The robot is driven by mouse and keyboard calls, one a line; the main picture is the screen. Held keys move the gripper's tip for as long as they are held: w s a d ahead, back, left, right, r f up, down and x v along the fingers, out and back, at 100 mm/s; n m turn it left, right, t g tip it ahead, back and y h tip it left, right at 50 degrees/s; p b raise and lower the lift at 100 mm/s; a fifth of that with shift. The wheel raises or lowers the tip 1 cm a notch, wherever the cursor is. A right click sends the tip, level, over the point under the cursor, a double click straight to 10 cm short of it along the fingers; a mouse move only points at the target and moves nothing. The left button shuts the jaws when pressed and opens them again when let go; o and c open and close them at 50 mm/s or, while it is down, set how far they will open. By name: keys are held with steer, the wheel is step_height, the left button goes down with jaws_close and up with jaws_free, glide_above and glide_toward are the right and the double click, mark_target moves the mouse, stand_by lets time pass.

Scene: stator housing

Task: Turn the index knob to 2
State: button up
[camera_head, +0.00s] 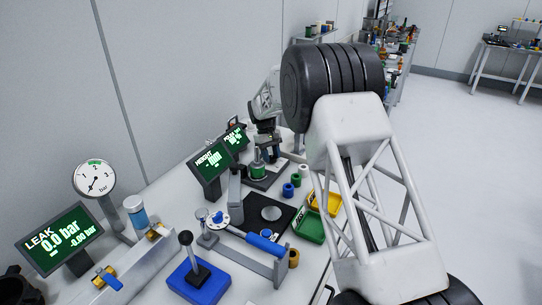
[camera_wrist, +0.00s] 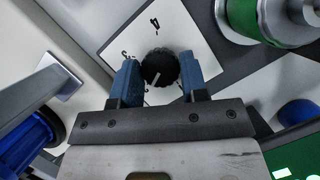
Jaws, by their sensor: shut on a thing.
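The index knob (camera_wrist: 160,67) is black and ribbed, with a white pointer line toward the lower left of the wrist view. It sits on a white plate (camera_wrist: 178,30) with a numeral 4 near the top and another, partly visible mark at the left; other marks are hidden by my gripper. My gripper (camera_wrist: 160,76) has its two blue fingers on either side of the knob, shut on it. In the head view my gripper (camera_head: 264,146) is at the back of the bench, beside the green and metal stator housing (camera_head: 258,170); the knob cannot be made out there.
The housing also shows at the wrist view's upper right (camera_wrist: 270,20), close to the fingers. Display screens (camera_head: 209,165) stand left of the gripper. Blue and green rings (camera_head: 288,190), a green tray (camera_head: 309,226) and a yellow tray (camera_head: 328,205) lie in front.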

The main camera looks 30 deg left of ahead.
steer(key=shift+m, duration=0.5)
steer(key=o, duration=0.9)
steer(key=shift+v, duration=3.95)
steer(key=shift+w+d, duration=0.1)
steer(key=shift+w, duration=0.05)
